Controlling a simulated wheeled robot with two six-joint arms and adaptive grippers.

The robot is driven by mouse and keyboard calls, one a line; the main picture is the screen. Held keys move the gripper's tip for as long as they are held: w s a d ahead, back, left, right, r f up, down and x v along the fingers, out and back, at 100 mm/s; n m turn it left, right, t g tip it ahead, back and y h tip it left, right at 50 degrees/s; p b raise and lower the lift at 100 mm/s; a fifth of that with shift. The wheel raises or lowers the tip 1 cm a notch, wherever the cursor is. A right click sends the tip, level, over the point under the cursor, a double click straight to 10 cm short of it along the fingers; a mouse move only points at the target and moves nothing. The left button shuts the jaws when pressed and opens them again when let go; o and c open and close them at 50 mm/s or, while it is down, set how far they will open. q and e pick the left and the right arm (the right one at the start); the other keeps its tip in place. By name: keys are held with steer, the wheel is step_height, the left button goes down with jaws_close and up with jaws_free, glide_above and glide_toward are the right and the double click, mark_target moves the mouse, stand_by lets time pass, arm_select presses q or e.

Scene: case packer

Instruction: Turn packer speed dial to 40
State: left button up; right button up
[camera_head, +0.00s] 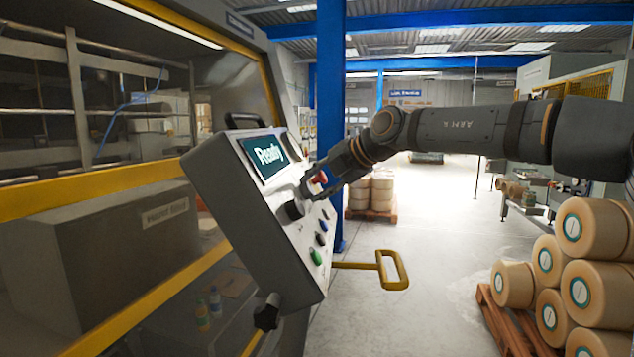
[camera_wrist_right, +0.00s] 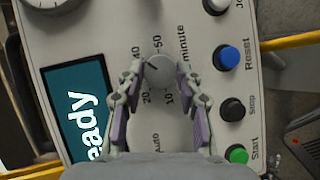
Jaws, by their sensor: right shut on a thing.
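The speed dial (camera_wrist_right: 160,70) is a small grey round knob on the control panel, seen in the right wrist view with numbers such as 10, 20, 40 and 50 around it. A faint mark on it seems to lie toward the 40 side, but I cannot read it surely. My right gripper (camera_wrist_right: 162,72) is shut on the dial, one finger at each side. In the head view my right gripper (camera_head: 306,187) is at the panel face and hides the dial. My left gripper is not in view.
The panel has a "Ready" screen (camera_head: 263,155), a black knob (camera_head: 294,210) close below my gripper, and blue (camera_wrist_right: 228,58), black (camera_wrist_right: 232,109) and green (camera_wrist_right: 237,154) buttons. A yellow handle (camera_head: 392,270) juts out below. Rolls on a pallet (camera_head: 492,318) stand at right.

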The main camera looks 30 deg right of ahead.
steer(key=shift+m, duration=0.3)
stand_by(0.4)
steer(key=o, duration=1.2)
steer(key=shift+w, duration=0.1)
steer(key=shift+s+d+r, duration=0.1)
steer(key=shift+s+r, duration=0.2)
steer(key=shift+s, duration=0.05)
steer(key=v, duration=1.1)
steer(key=shift+r, duration=0.1)
